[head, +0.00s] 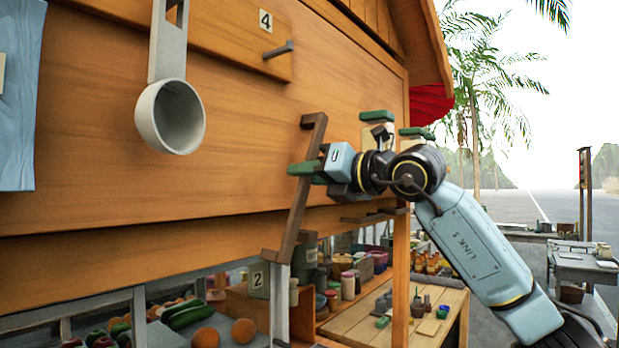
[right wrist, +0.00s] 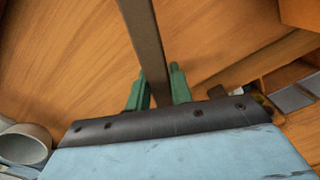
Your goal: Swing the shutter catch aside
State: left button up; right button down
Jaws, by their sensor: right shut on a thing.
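The shutter catch (head: 297,215) is a long dark brown bar with a short bent end at top and bottom. It lies against the wooden shutter (head: 240,140) and leans, its top to the right of its bottom. My right gripper (head: 310,168) is shut on the catch a little above its middle. In the right wrist view the catch (right wrist: 146,45) runs between the two green fingers of my right gripper (right wrist: 158,90). The catch's lower end overlaps the shutter's bottom edge in the head view. My left gripper is not in view.
A grey ladle (head: 170,115) hangs at the left of the shutter. Below are fruit and vegetables (head: 190,315), jars and a wooden table (head: 440,315). Open paved ground lies at right.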

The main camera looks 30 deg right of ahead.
jog(key=c, duration=1.2)
grip_release()
jog(key=shift+a+r, duration=0.1)
jog(key=shift+c, duration=0.2)
jog(key=b+v, duration=0.3)
jog(key=v, duration=1)
jog(key=shift+s, duration=0.25)
